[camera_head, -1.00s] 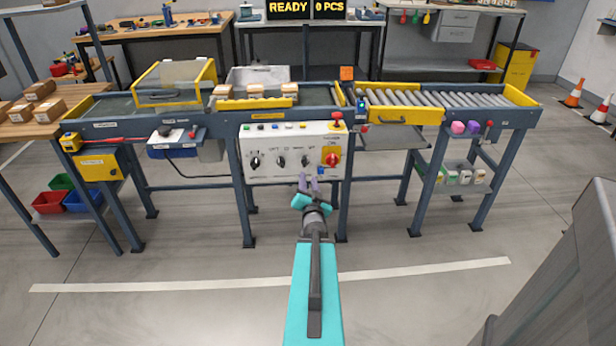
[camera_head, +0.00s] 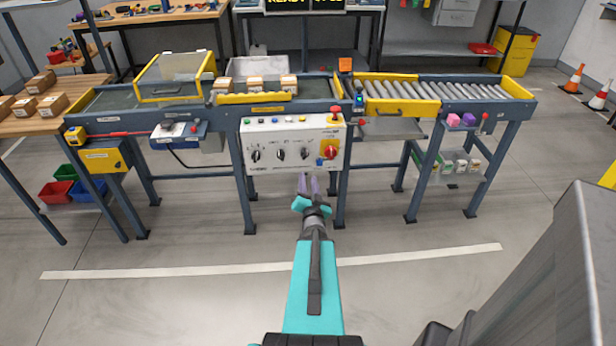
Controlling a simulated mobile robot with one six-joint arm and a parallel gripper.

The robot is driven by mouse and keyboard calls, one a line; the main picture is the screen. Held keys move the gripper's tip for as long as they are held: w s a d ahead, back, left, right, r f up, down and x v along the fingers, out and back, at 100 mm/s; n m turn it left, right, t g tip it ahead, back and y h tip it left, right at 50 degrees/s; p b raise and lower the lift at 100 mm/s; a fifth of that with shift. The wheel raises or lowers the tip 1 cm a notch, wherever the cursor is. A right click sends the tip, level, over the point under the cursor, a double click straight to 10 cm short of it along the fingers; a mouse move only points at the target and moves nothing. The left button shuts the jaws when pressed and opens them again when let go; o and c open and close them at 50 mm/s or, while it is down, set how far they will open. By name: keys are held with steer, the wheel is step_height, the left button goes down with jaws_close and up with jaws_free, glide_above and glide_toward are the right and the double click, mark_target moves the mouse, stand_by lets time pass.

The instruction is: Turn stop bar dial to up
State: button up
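A white control panel (camera_head: 268,138) hangs on the front of the conveyor, ahead of my gripper. It has three black dials in a row: a left one (camera_head: 256,156), a middle one (camera_head: 280,154) and a right one (camera_head: 304,153). A red rotary switch on yellow (camera_head: 330,150) is at its right. The labels are too small to read, so I cannot tell which dial is the stop bar dial. My gripper (camera_head: 308,180) is just below the panel's lower edge in the picture, apart from the dials.
A red push button (camera_head: 335,108) tops the panel's right end. Cartons (camera_head: 256,83) sit on the conveyor behind it. A roller section (camera_head: 430,92) is to the right, and a yellow box (camera_head: 103,160) hangs at left. The floor before the conveyor is clear.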

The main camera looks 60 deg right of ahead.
steer(key=shift+s+a+p, duration=0.2)
steer(key=shift+p, duration=0.1)
stand_by(0.5)
